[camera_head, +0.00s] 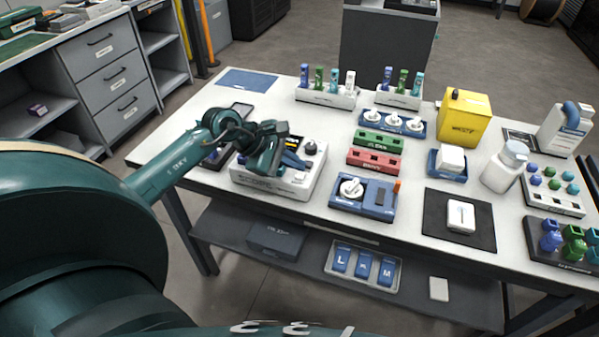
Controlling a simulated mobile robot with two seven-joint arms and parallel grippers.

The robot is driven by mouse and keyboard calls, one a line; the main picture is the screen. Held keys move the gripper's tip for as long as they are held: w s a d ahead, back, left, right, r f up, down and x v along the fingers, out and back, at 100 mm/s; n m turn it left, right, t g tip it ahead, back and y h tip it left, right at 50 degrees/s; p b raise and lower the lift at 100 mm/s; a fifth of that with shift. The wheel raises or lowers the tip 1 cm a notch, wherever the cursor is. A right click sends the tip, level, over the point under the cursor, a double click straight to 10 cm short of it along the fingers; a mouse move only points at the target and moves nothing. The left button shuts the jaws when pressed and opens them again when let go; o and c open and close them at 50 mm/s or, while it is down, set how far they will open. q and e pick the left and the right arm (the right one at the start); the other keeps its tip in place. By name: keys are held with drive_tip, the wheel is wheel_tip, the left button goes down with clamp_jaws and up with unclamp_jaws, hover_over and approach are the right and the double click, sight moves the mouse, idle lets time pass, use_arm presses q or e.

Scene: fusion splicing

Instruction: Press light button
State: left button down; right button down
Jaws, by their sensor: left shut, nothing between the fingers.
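A white splicer-like device (307,184) stands on the left half of the white table, with a black knob (310,148) and small coloured controls on its top. My left gripper (298,161) is over the top of this device, with its fingers shut and nothing between them. I cannot tell whether the fingertips touch the device. My gripper and wrist hide much of the device's top, and I cannot pick out which control is the light button. My right gripper is not in view.
To the right stand a blue unit with a white dial (351,188), green (380,140) and red (374,160) blocks, and a yellow container (463,117). Racks with coloured bottles (326,97) stand at the back. A blue mat (246,80) lies at the back left.

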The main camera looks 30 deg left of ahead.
sight(295, 175)
use_arm(q)
drive_tip(key=shift+r, duration=0.15)
drive_tip(key=shift+r+p, duration=0.9)
drive_tip(key=shift+r, duration=1.05)
drive_tip(key=shift+r+p, duration=0.35)
drive_tip(key=shift+r, duration=0.6)
